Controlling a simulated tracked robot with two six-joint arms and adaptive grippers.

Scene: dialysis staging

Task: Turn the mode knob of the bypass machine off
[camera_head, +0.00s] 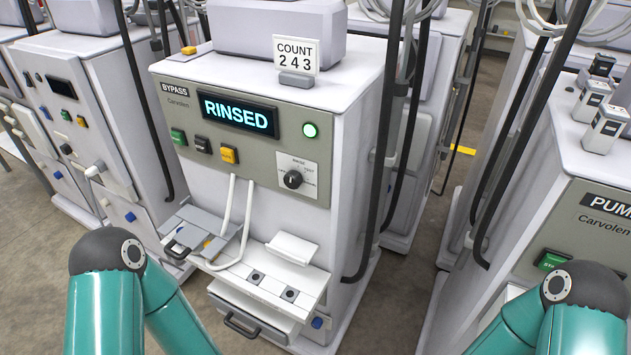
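The bypass machine (265,100) stands in the middle, a white cabinet with a grey-green front panel labelled BYPASS. The plate's lettering is too small to read surely, and I cannot tell which mark the knob points to. Green, black and yellow buttons lie to its left. Only my teal arm links show at the bottom left and bottom right; neither gripper is in view.
White tubes (230,220) loop below the panel over an open tray (205,232) and a shelf (270,285). A pump machine (590,220) stands at right, another machine (80,110) at left. Floor shows between them.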

